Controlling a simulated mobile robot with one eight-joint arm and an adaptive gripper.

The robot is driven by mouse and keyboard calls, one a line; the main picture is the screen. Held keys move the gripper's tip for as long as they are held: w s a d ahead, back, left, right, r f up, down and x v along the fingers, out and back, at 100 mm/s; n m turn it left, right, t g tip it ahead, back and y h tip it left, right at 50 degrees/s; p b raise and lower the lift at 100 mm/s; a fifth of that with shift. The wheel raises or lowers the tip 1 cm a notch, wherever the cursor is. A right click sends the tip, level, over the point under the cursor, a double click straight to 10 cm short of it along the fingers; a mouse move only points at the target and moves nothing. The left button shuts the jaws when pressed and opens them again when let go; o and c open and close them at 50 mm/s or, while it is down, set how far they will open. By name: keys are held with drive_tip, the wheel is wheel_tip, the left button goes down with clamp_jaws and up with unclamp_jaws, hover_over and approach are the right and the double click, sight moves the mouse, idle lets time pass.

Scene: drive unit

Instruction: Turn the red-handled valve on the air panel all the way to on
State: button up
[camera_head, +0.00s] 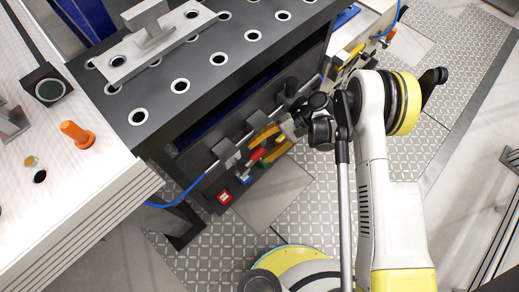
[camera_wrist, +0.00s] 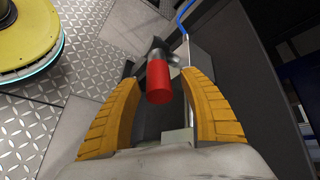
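The red handle (camera_head: 256,155) of the valve sits low on the dark front of the bench, in the middle of the head view. In the wrist view the red handle (camera_wrist: 158,82) is a short cylinder pointing towards my gripper, with a dark grey fitting (camera_wrist: 158,50) behind it. My gripper (camera_wrist: 161,79) is open, with one ribbed yellow finger on each side of the handle and a small gap to each. In the head view my gripper (camera_head: 260,150) is at the valve, and its fingers partly hide it. The handle's on and off marks cannot be read.
A red button box (camera_head: 224,197) is left of the valve, and a blue hose (camera_head: 185,195) runs along the bench front. The dark perforated bench top (camera_head: 215,50) overhangs above. Patterned floor is clear below.

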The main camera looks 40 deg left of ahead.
drive_tip(key=shift+r, duration=0.1)
wheel_tip(320, 180, up, 10)
drive_tip(key=shift+f, duration=0.1)
idle(0.3)
